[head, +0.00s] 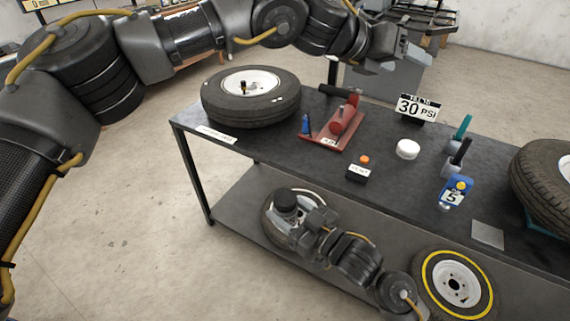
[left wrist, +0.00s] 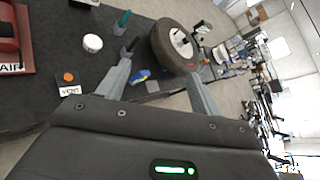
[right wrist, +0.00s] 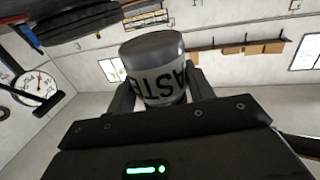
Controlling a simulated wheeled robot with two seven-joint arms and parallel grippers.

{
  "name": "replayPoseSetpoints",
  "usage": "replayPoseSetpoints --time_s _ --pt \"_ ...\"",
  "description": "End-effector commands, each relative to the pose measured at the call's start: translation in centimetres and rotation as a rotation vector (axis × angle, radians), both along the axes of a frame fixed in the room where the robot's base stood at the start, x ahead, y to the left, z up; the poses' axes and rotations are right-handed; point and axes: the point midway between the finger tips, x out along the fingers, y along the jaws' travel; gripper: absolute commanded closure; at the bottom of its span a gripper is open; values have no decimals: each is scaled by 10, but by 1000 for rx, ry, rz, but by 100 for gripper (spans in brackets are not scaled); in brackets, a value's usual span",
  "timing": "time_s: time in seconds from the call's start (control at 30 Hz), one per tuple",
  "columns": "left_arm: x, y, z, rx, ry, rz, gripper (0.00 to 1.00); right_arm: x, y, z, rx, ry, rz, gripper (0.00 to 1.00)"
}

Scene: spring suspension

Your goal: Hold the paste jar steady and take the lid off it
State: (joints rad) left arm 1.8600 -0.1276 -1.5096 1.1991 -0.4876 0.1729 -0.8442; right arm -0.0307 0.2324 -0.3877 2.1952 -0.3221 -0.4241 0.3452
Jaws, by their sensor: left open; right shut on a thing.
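The paste jar (right wrist: 165,85) has a white label with dark letters and a smooth dark grey, cap-like top. It also shows in the head view (head: 286,200), in front of the table, over the lower shelf. My right gripper (head: 303,215) is shut around the jar, with one finger on each side in the right wrist view. I cannot tell where a lid seam is. My left gripper (head: 413,52) is open and empty above the table's far side, well away from the jar. Its two spread fingers show in the left wrist view (left wrist: 160,86).
On the table (head: 225,149) are a tire (head: 250,97), a red tool (head: 336,125), a VENT box (head: 362,169), a white round piece (head: 407,149), a 30 PSI sign (head: 416,108) and a blue gauge (head: 454,193). Another tire (head: 548,180) stands at the right.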

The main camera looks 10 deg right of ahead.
Motion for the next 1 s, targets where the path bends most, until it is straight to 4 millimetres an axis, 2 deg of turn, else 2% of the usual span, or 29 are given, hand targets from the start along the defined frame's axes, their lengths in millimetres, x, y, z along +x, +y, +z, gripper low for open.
replayPoseSetpoints --time_s 0.03,0.1,0.23,0.4,0.5,0.6,0.8,1.0 --pt "-17 3 -8 125 -137 -74 35 0 0 0 1 -1 0 100" --pt "-33 18 -29 324 -322 -190 35 0 0 0 1 -1 0 100" --pt "-43 72 -74 685 -583 -430 35 0 0 0 1 -1 0 100" --pt "-46 148 -124 991 -702 -746 35 0 0 0 1 -1 0 100" --pt "-53 186 -152 1080 -706 -948 35 0 0 0 1 -1 0 100" --pt "-66 215 -166 1109 -722 -1166 35 0 0 0 1 -1 0 100" --pt "-79 226 -168 1048 -797 -1426 35 0 0 0 1 -1 0 100" --pt "-81 225 -168 1017 -845 -1502 35 0 0 0 1 -1 0 100"
